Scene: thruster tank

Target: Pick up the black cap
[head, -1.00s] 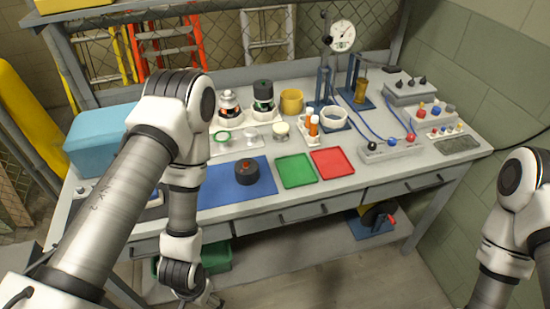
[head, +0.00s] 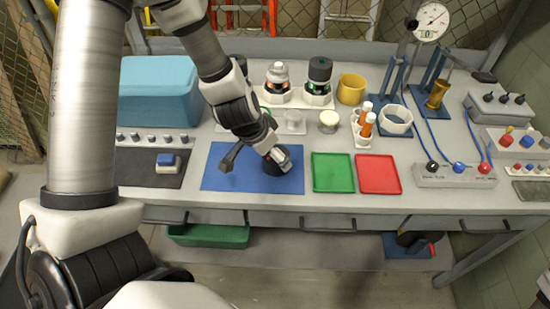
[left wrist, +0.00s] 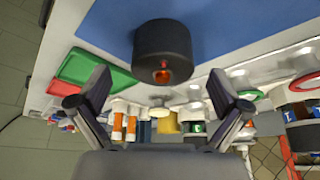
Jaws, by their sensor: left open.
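A short black cylinder with an orange-red centre on its top (left wrist: 163,50) stands on the blue mat (head: 235,178). In the head view the black cylinder (head: 273,167) is mostly hidden behind my left gripper (head: 256,160). In the left wrist view my left gripper (left wrist: 158,75) is open, with its fingers spread wider than the cylinder. The cylinder lies ahead of the fingers, roughly centred between them, with nothing gripped. A black cap (head: 320,68) also tops one unit in a white holder at the back. My right gripper is not in view.
A green tray (head: 333,172) and a red tray (head: 378,173) lie right of the mat. A blue box (head: 158,90) stands at the left.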

